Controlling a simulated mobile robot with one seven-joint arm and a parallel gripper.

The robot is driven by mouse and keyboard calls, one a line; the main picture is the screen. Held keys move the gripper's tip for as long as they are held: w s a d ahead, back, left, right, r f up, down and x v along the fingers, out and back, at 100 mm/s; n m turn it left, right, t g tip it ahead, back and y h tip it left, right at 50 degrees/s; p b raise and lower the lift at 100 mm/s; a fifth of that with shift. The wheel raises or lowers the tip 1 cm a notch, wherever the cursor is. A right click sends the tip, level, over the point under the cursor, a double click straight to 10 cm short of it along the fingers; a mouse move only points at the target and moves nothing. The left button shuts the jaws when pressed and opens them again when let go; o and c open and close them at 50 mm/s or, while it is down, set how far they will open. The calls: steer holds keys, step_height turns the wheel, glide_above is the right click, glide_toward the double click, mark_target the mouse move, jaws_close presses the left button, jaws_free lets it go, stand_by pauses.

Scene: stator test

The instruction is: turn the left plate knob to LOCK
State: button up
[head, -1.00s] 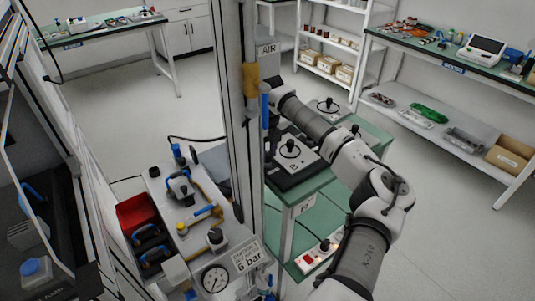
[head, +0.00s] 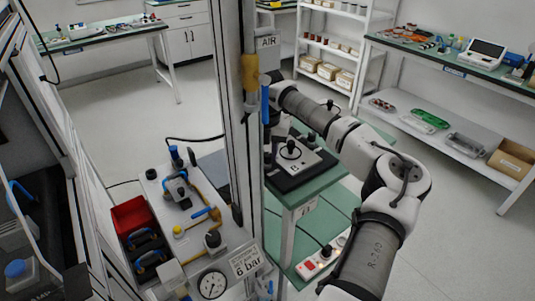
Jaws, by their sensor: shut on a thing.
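A plate (head: 307,160) with a black round knob (head: 290,150) lies on a black base on the green-topped table, right of the upright column. Its marking is too small to read. My arm rises from the bottom right, and its wrist (head: 281,91) reaches the column's right edge above the table's left side. My gripper's fingers are hidden behind the column and its fittings. Whatever they touch is hidden too. I cannot see any other plate knob or a LOCK mark; the arm covers the table's back part.
In front stand a pneumatic panel with a gauge (head: 212,285) and a 6 bar sign (head: 245,261), and red bins (head: 133,214). A loaded bench (head: 455,70) is at the right.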

mark_target(268, 154)
steer(key=shift+m, duration=0.6)
steer(key=o, duration=1)
steer(key=shift+r, duration=0.15)
step_height(268, 154, up, 14)
steer(key=b, duration=0.2)
steer(key=shift+f, duration=0.2)
